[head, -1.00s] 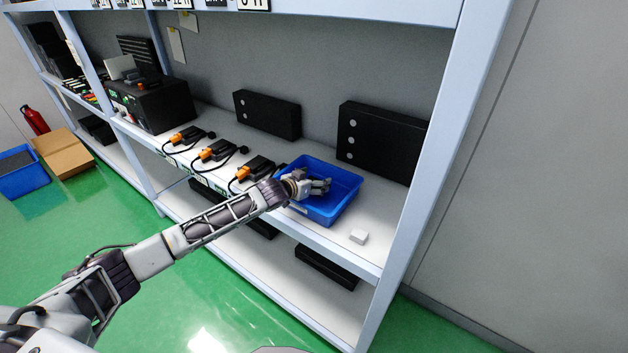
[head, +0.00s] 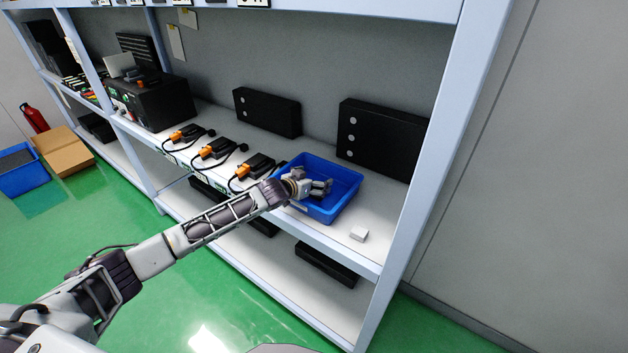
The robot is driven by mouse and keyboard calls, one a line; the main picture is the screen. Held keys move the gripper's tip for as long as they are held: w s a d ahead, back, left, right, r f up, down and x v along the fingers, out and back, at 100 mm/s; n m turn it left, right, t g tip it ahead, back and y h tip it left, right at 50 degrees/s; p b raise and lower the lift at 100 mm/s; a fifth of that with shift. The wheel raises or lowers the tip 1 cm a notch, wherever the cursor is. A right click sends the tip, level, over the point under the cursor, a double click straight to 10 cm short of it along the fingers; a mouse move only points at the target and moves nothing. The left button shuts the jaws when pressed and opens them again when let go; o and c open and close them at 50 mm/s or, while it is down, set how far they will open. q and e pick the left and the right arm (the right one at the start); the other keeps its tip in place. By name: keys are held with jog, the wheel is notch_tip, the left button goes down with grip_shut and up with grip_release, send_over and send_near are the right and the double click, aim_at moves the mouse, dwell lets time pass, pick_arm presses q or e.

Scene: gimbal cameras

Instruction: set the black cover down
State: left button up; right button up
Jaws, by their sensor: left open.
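My left gripper (head: 322,187) is open over the blue tray (head: 345,200) on the shelf, with its fingers inside the tray's rim. No black cover can be told apart with certainty in or under the gripper; the fingers and wrist hide part of the tray's inside. Two black panels with round light spots, a smaller one (head: 267,112) and a larger one (head: 382,138), stand upright against the shelf's back wall, apart from the gripper. My right gripper is not in the head view.
Several black and orange devices with cables, one of them here (head: 254,167), stand left of the tray. A white-blue post (head: 440,150) bounds the shelf on the right. Bare shelf shows right of the tray.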

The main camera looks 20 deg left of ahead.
pick_arm(q)
jog(key=shift+r, duration=0.1)
jog(key=shift+s+r, duration=0.1)
jog(key=shift+r, duration=0.5)
jog(key=v, duration=1.1)
jog(key=shift+s+a+b, duration=0.2)
jog(key=shift+s+b, duration=0.1)
jog(key=shift+b, duration=0.15)
